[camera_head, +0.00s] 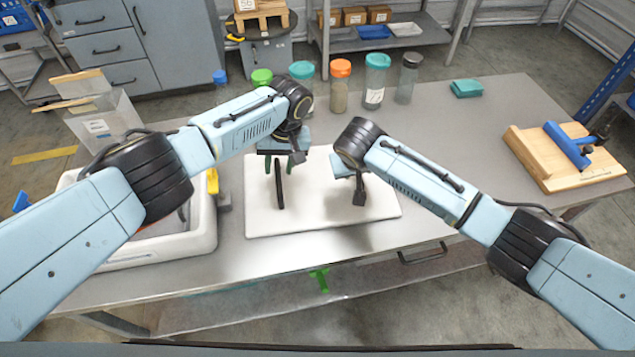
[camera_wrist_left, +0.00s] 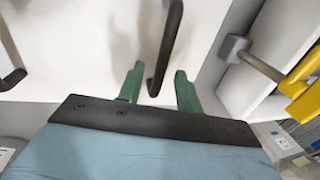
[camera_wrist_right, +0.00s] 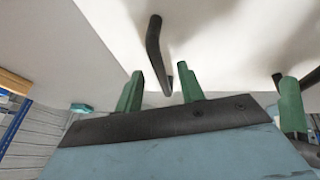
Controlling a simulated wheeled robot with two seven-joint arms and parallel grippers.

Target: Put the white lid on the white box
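The white lid (camera_head: 300,222) is a flat white panel on the table's middle with two upright black handles. My left gripper (camera_head: 284,162) is above the left handle (camera_head: 279,188). In the left wrist view its green fingers (camera_wrist_left: 158,90) are apart, with the handle's end showing in the gap between them. My right gripper (camera_head: 346,172) is at the right handle (camera_head: 360,193). In the right wrist view its green fingers (camera_wrist_right: 160,90) are apart on either side of that handle (camera_wrist_right: 155,48). The white box (camera_head: 150,252) stands left of the lid, partly hidden by my left arm.
A yellow latch (camera_head: 212,181) sits on the box's right side. Several jars, one with an orange cap (camera_head: 340,88), stand along the table's back. A wooden board with a blue tool (camera_head: 568,145) lies at the right. The table (camera_head: 450,130) between is clear.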

